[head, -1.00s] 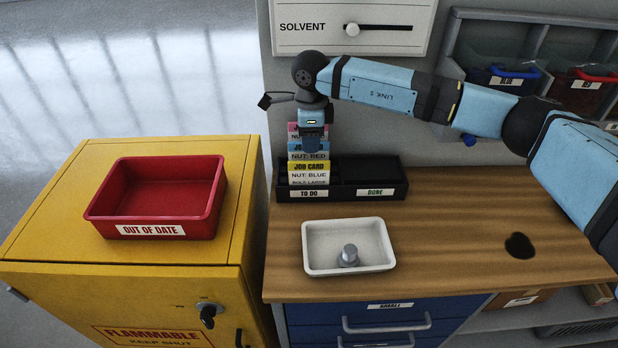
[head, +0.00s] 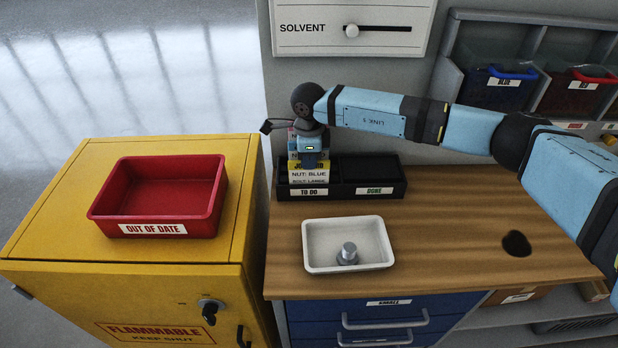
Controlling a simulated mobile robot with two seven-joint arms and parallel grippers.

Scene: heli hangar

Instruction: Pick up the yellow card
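The yellow card (head: 310,175), a job card reading "NUT: BLUE", stands in the "TO DO" side of a black card rack (head: 375,184). Its yellow top strip is partly hidden by my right gripper (head: 310,163). Other cards, one pink and one blue, stand behind it and are mostly hidden. My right gripper points down right at the top of the yellow card. I cannot tell whether its fingers are open or shut on the card. My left gripper is not in view.
A white tray (head: 312,262) with a metal bolt (head: 348,253) sits on the wooden bench in front of the rack. A red "OUT OF DATE" bin (head: 98,212) stands on the yellow cabinet at left. The "DONE" side of the rack looks empty. Blue and red bins are at upper right.

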